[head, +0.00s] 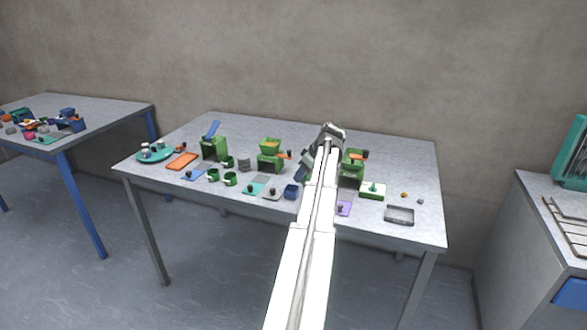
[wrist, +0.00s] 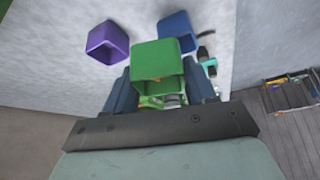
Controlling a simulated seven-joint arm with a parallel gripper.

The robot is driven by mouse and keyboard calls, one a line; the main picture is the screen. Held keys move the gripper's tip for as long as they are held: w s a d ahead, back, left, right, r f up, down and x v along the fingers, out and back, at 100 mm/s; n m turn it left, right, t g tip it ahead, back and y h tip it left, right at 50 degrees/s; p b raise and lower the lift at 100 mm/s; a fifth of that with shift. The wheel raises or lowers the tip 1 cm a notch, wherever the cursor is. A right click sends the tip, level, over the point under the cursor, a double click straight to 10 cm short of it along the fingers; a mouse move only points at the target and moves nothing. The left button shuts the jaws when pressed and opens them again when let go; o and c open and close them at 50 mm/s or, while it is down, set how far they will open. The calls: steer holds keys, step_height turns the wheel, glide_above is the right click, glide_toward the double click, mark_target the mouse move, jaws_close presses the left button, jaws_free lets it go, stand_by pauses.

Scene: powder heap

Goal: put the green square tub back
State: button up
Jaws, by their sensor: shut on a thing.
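The green square tub (wrist: 158,60) is in the wrist view, between the two dark fingers of my gripper (wrist: 160,90). My gripper is shut on it, one finger on each side. The tub is tilted in this view and its open side faces the wrist camera. In the head view my own arm covers most of the gripper, and I cannot make out the tub clearly there. A blue square tub (wrist: 178,32) and a purple square tub (wrist: 107,42) stand beyond the held tub. The blue tub (head: 291,191) also shows on the table left of my arm.
The grey table (head: 420,165) holds several green machines, one of them a green grinder-like one (head: 270,155). A grey tray (head: 399,215) lies at the front right, near a green-and-white block (head: 372,190). A teal plate (head: 155,151) sits at the left. The back right is clear.

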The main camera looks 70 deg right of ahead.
steer(key=shift+s+a+f+n+y, duration=0.3)
steer(key=shift+s+f+n, duration=0.3)
steer(key=shift+f, duration=0.4)
steer(key=shift+s+a+f+n+y, duration=0.3)
steer(key=shift+s+f+n, duration=0.3)
steer(key=shift+f, duration=0.4)
steer(key=shift+s+a+f+n+y, duration=0.3)
steer(key=shift+s+f+n, duration=0.3)
steer(key=shift+f, duration=0.4)
steer(key=shift+s+f, duration=0.1)
steer(key=shift+f, duration=0.4)
steer(key=o, duration=1.5)
step_height(320, 180, up, 7)
stand_by(0.5)
